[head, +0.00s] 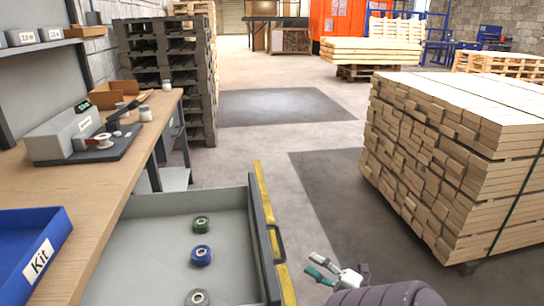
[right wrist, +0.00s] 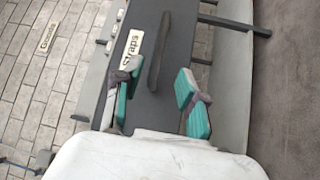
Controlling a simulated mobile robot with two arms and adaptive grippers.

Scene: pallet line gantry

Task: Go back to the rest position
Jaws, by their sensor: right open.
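My right gripper (head: 313,266) shows at the bottom of the head view, just right of the open drawer's front. Its green-padded fingers are apart with nothing between them; they also show in the right wrist view (right wrist: 158,100). The drawer (head: 150,290) is pulled out, with a dark handle (head: 278,243) on its yellow-topped front. In the right wrist view the handle (right wrist: 159,52) lies beyond the fingertips, beside a "Straps" label (right wrist: 132,50). The gripper appears clear of the handle. My left gripper is not in view.
A green roll (head: 201,225), a blue roll (head: 201,256) and a grey roll (head: 198,298) lie in the drawer. A workbench (head: 110,190) with a blue Kit bin (head: 30,250) stands left. A timber stack (head: 450,160) stands right. Floor between is clear.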

